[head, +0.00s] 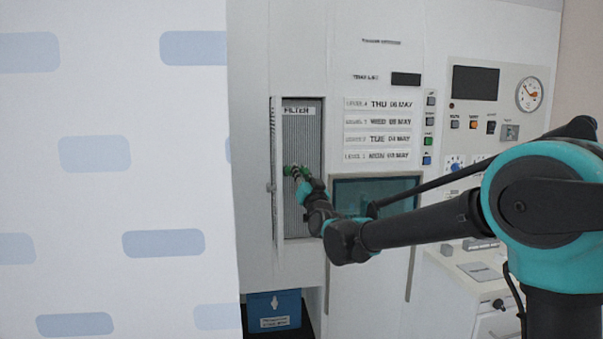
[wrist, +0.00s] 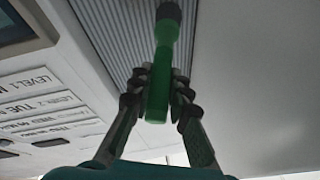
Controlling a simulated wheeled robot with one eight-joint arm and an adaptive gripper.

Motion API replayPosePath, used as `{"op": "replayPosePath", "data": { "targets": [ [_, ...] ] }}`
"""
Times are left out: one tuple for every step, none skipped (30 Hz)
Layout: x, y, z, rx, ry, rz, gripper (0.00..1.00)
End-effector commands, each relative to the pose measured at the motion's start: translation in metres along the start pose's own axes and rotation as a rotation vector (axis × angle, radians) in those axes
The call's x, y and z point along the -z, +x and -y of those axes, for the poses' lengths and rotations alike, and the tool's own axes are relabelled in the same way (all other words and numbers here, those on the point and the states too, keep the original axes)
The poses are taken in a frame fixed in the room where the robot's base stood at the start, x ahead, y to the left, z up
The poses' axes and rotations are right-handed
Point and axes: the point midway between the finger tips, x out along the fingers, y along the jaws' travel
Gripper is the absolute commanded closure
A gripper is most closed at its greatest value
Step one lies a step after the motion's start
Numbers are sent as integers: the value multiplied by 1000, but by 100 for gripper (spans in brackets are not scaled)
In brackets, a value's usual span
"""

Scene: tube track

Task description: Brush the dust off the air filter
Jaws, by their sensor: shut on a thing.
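The air filter (head: 303,135) is a grey ribbed panel in a tall recess labelled FILTER, with its white door (head: 278,215) swung open on the left. Its ribs (wrist: 112,28) also show in the wrist view. My gripper (head: 299,176) is in front of the middle of the filter. In the wrist view my gripper (wrist: 160,90) is shut on a green brush handle (wrist: 162,65). The dark brush head (wrist: 168,12) points to the top of that view, over the ribs. I cannot tell whether it touches them. No dust can be made out.
A blue bin (head: 274,311) stands in an opening below the filter. Right of the filter are day labels (head: 378,122), a dark teal window (head: 378,190) and a control panel with a gauge (head: 529,94). A white patterned wall (head: 115,110) fills the left.

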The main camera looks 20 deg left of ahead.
Motion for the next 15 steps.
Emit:
{"op": "replayPosePath", "data": {
  "targets": [
    [0, 1, 0, 0, 0, 1, 100],
    [0, 1, 0, 0, 0, 1, 100],
    [0, 0, -1, 0, -1, 1, 100],
    [0, 0, -2, 0, -1, 1, 100],
    [1, 0, -3, 0, -2, 1, 100],
    [2, 0, -5, 0, -2, 1, 100],
    [2, 0, -6, -1, -1, 1, 100],
    [3, 0, -8, -1, -1, 0, 100],
    [4, -1, -10, -1, -1, 0, 100],
    [4, -1, -11, -1, -2, 0, 100],
    [5, -1, -13, -1, -2, 0, 100],
    [6, -2, -15, -1, -1, 0, 100],
    [6, -2, -16, -1, -1, 0, 100],
    [6, -2, -16, -1, -1, 0, 100],
    [6, -2, -17, -1, -2, 0, 100]
  ]
}}
